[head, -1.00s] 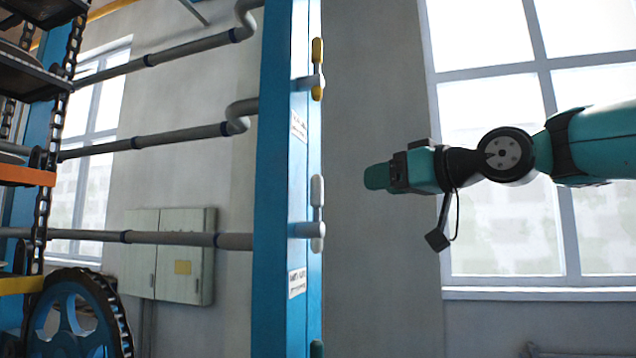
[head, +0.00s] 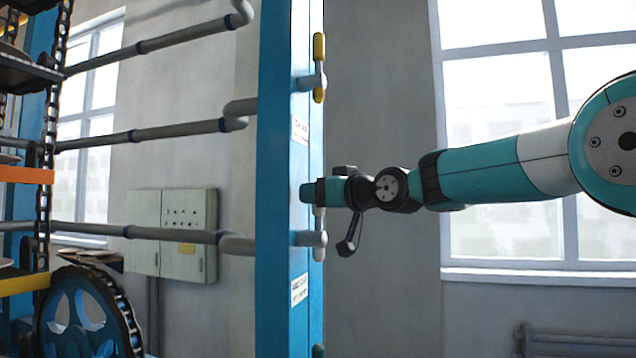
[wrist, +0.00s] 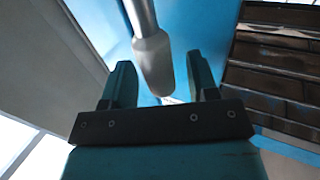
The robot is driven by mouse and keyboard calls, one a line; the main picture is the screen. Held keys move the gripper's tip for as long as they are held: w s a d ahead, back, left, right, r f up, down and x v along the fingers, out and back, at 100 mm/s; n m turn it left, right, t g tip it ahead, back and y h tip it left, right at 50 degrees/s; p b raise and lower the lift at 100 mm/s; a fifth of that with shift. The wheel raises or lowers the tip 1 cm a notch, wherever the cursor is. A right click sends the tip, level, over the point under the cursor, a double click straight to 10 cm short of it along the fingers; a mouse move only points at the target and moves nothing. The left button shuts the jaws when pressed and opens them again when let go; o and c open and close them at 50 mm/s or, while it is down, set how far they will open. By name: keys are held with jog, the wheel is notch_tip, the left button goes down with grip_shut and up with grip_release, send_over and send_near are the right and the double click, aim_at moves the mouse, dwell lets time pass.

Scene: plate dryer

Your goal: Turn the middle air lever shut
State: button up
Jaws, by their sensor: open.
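The middle lever (head: 319,247) is pale grey and stands upright on the edge of the blue post (head: 285,150). My gripper (head: 310,193) is at its upper end in the head view and hides that end. In the wrist view, the lever's rounded pale end (wrist: 153,62) lies in the gap between my two teal fingers (wrist: 159,64). The fingers are apart, with space on both sides of the lever. Whether either finger touches it cannot be told.
A yellow lever (head: 319,68) is above on the same post, and the top of a green one (head: 318,351) shows below. Grey pipes (head: 150,134) run left from the post. A dark ridged stack (wrist: 280,70) fills the wrist view's right side.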

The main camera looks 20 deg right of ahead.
jog(key=shift+w+a, duration=0.1)
jog(key=shift+w, duration=0.15)
grip_shut()
jog(key=shift+f, duration=0.1)
